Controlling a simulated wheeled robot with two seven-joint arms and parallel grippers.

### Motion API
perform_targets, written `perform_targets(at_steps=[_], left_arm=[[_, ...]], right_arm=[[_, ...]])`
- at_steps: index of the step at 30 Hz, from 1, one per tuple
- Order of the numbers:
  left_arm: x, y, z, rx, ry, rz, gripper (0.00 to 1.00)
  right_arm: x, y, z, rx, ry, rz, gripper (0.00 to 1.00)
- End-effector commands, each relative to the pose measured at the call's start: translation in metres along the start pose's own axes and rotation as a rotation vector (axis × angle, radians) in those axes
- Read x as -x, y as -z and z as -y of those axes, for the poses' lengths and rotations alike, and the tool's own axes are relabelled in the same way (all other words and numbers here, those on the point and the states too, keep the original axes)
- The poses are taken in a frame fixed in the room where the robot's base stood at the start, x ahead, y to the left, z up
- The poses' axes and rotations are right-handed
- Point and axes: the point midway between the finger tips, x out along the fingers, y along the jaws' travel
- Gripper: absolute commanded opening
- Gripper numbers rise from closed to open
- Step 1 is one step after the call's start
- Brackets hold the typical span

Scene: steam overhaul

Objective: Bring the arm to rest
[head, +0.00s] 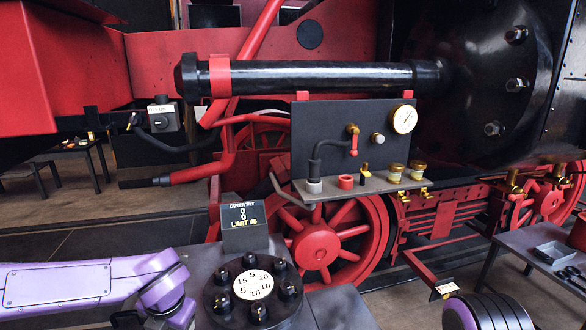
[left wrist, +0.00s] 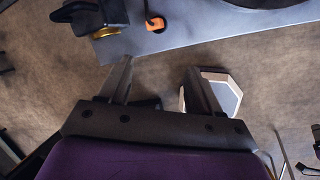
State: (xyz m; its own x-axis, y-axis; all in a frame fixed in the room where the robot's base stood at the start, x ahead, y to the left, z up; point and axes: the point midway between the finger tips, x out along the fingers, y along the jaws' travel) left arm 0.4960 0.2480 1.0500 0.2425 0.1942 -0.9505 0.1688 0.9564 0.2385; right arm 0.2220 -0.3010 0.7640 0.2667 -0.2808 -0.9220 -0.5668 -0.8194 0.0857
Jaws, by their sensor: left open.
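My left arm (head: 70,285), purple and silver, comes in from the left in the head view and ends low beside the round black cover. Its fingers cannot be made out there. In the left wrist view my left gripper (left wrist: 160,88) is open, with two dark fingers wide apart and nothing between them but brown floor. It is near the edge of a grey surface (left wrist: 190,32). A pale-rimmed, many-sided grey object (left wrist: 226,92) lies beyond the right finger, partly hidden by it. My right gripper is not in view.
The round black cover (head: 217,302) with several studs and a numbered dial stands at front, a "LIMIT 45" sign (head: 244,224) behind it. A gauge panel with a shelf (head: 380,186) fronts the red-wheeled locomotive. A side table (head: 520,262) is at right. An orange fitting (left wrist: 155,23) is near the grey edge.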

Motion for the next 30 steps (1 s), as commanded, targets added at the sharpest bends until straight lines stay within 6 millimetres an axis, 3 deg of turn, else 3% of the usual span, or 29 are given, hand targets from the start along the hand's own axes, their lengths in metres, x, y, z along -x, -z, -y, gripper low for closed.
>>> perform_targets(at_steps=[5,8,10,14,15,18,21,24,30], left_arm=[[-0.058,0.013,0.002,-0.393,-0.195,0.054,0.64],[-0.105,0.035,0.012,-0.722,-0.305,0.058,0.64],[-0.143,0.061,0.025,-1.002,-0.364,0.050,0.64],[-0.214,0.140,0.057,-1.593,-0.378,0.026,0.64],[-0.232,0.170,0.066,-1.763,-0.353,0.019,0.64],[-0.263,0.245,0.080,-2.096,-0.250,0.000,0.64],[-0.279,0.304,0.080,-2.279,-0.146,-0.045,0.64],[-0.289,0.338,0.078,-2.354,-0.081,-0.101,0.64],[-0.290,0.349,0.081,-2.369,-0.052,-0.106,0.64]], right_arm=[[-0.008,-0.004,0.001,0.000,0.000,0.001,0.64],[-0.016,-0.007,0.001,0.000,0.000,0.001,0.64],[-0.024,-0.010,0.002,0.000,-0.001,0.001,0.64],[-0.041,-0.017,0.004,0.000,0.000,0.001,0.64],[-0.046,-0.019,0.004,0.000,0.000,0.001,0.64],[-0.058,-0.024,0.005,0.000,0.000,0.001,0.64],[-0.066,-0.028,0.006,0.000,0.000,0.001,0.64],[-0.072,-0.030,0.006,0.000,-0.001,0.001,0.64],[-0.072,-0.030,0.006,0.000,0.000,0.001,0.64]])
